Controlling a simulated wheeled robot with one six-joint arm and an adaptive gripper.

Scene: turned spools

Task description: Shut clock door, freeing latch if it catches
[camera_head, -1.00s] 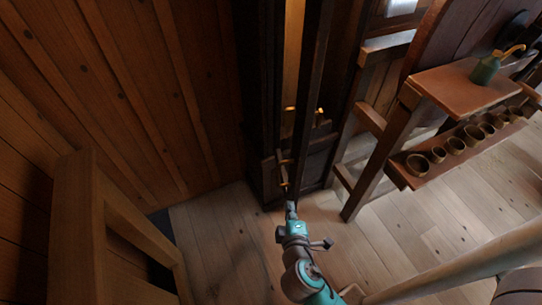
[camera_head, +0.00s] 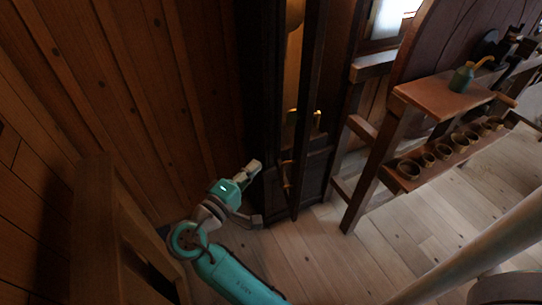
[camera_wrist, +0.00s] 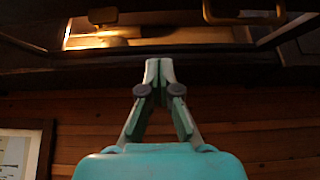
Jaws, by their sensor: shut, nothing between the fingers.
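The tall dark clock case (camera_head: 270,110) stands against the plank wall. Its door (camera_head: 308,100) is a narrow dark frame that stands ajar, with the warm-lit inside showing beside it. A brass latch or handle (camera_head: 286,174) is low on the door; a brass bar (camera_wrist: 243,17) shows at the top of the wrist view. My gripper (camera_head: 256,166) is left of the door and latch, close by the lower case, apart from the latch. In the wrist view its fingers (camera_wrist: 160,64) are together and empty, before a dark case edge (camera_wrist: 80,76). Whether they touch it is unclear.
A wooden frame (camera_head: 95,230) is at left, near my arm. The plank floor (camera_head: 350,255) in front is clear.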

